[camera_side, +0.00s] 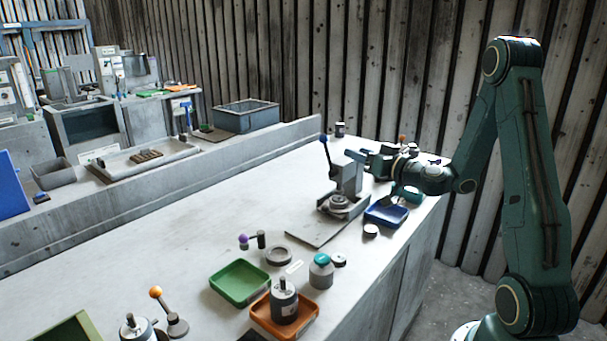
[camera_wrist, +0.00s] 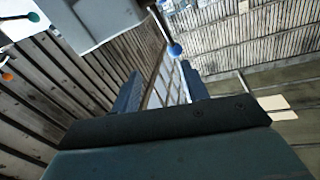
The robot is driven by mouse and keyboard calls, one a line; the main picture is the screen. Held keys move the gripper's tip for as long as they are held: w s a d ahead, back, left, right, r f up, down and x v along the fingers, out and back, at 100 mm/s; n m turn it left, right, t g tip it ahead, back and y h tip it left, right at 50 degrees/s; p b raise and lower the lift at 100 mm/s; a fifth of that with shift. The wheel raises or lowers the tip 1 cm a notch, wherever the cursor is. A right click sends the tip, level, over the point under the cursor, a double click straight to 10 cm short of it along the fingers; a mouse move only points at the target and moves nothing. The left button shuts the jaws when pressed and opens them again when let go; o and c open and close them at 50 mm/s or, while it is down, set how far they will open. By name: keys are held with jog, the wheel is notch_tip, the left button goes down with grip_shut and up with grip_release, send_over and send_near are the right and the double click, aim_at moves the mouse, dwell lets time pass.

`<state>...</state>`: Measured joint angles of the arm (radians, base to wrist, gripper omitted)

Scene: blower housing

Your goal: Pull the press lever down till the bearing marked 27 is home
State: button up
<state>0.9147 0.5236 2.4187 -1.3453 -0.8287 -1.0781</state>
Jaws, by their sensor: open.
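The grey press (camera_side: 346,176) stands upright on the bench. Its lever (camera_side: 327,153) tilts up and left and ends in a blue knob (camera_side: 323,138). In the wrist view the press head (camera_wrist: 90,18) is at upper left, and the blue knob (camera_wrist: 174,49) shows just beyond the fingertips. My gripper (camera_side: 355,156) is beside the press top, right of the knob and apart from it. In the wrist view my gripper (camera_wrist: 163,82) has its fingers spread with nothing between them. A round metal part (camera_side: 339,203) sits on the press base; I cannot read a 27 on it.
A blue tray (camera_side: 386,216) stands right of the press. Toward the front are a green tray (camera_side: 240,283), an orange tray (camera_side: 285,317) with a cylinder, and a teal-capped jar (camera_side: 321,271). An orange-knobbed lever (camera_side: 402,139) is behind my gripper. The bench's left middle is clear.

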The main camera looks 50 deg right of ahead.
notch_tip(320, 180, up, 18)
dwell(1.0)
jog(key=shift+d+f, duration=0.1)
